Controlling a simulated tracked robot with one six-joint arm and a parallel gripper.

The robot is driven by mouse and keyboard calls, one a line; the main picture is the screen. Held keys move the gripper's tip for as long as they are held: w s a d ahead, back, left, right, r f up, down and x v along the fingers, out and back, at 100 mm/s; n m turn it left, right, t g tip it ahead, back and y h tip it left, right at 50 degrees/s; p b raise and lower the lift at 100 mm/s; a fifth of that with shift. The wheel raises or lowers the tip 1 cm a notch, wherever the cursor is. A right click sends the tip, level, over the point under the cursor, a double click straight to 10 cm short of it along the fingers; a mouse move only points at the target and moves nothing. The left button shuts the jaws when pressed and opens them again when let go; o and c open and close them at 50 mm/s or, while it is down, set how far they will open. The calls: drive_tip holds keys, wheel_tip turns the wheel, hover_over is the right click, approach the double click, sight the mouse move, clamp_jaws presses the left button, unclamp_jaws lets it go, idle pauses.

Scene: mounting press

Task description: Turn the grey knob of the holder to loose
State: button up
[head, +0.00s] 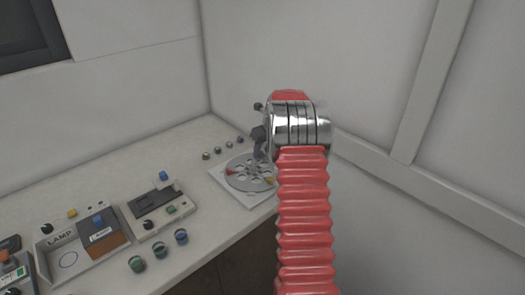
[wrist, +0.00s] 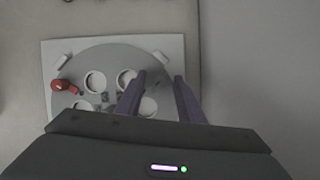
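The holder is a round grey disc with several round holes on a square white plate. It shows in the head view (head: 240,176) and in the wrist view (wrist: 105,60). A red knob (wrist: 65,86) sits on its left side; it also shows in the head view (head: 230,171). A yellow knob (head: 269,181) shows at the disc's right, partly by my arm. I cannot pick out a grey knob for certain; my gripper and arm cover part of the disc. My gripper (wrist: 159,82) is above the disc's right part, fingers apart, with nothing seen between them.
Several small knobs (head: 217,150) stand behind the plate. Left on the bench are a grey device (head: 160,209), a lamp box (head: 68,260) and several dark buttons (head: 160,250) near the front edge. Walls close off the back and right.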

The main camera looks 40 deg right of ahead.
drive_tip(key=shift+c, duration=0.4)
clamp_jaws()
drive_tip(key=shift+n, duration=0.3)
drive_tip(key=shift+d+n+y, duration=0.1)
drive_tip(key=shift+n+y, duration=0.5)
drive_tip(key=shift+n, duration=0.7)
drive_tip(key=shift+o, duration=0.4)
unclamp_jaws()
drive_tip(key=shift+r, duration=0.15)
drive_tip(key=v, duration=1.3)
drive_tip(key=shift+s+r, duration=0.15)
drive_tip(key=shift+r, duration=0.05)
